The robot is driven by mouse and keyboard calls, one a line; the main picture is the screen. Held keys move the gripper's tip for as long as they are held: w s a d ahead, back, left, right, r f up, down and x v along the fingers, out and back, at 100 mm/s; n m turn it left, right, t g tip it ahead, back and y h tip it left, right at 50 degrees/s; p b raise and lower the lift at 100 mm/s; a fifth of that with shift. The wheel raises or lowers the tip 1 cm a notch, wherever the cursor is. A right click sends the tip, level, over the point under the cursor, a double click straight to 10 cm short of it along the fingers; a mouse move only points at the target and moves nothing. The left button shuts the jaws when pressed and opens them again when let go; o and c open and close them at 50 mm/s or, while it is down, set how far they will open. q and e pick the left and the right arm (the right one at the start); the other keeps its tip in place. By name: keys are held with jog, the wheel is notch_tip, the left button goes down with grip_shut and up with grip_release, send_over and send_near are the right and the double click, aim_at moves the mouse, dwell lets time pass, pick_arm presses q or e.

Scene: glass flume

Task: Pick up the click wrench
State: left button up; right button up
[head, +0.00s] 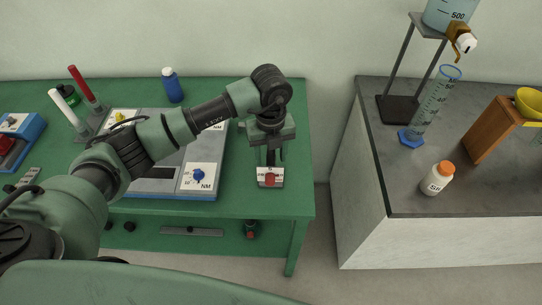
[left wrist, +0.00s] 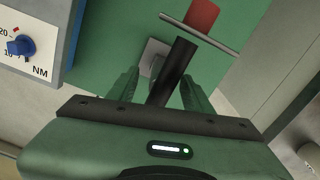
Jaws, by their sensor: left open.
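My left gripper (head: 268,160) points down over the right end of the green bench. It is open. In the left wrist view, its two fingers stand on either side of a black bar (left wrist: 176,64), with gaps visible beside it. The bar looks like the handle of the click wrench, but I cannot be sure, and the gripper body hides its near end. Beyond the bar are a thin grey edge and a red piece (left wrist: 202,15). In the head view, a small white plate with a red piece (head: 270,178) shows just below the fingers. My right gripper is not in view.
A grey panel with a blue NM knob (head: 198,175) lies left of the gripper. A blue bottle (head: 172,85) stands behind it. Red and white handles (head: 82,84) stand at the left. Across a gap, a grey counter (head: 400,185) holds a white bottle, cylinder and stand.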

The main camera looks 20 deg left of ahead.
pick_arm(q)
jog(key=shift+d+f, duration=0.1)
jog(key=shift+f, duration=1.35)
grip_shut()
jog(key=shift+r, duration=0.15)
